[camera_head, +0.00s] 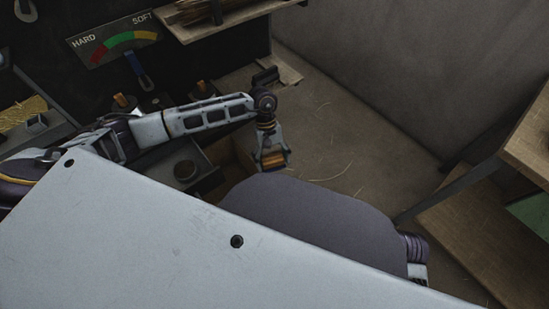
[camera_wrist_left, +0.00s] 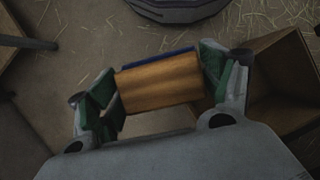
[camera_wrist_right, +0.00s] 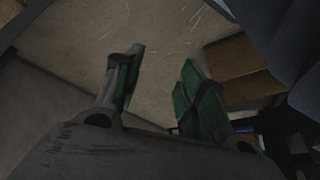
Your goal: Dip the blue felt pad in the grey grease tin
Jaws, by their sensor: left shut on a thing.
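My left gripper (camera_head: 271,150) is shut on a wooden block (camera_wrist_left: 160,84), holding it above the floor. A thin blue edge, the felt pad (camera_wrist_left: 172,57), shows along the block's far side in the left wrist view. The block also shows as an orange-brown piece in the head view (camera_head: 273,160).
An open wooden box (camera_wrist_left: 286,82) lies beside the held block. A HARD–SOFT colour gauge (camera_head: 122,40) hangs on the dark back panel. A wooden shelf (camera_head: 225,18) is at the top, and wooden furniture (camera_head: 490,225) stands at the right. The floor between is mostly clear, with scattered straw.

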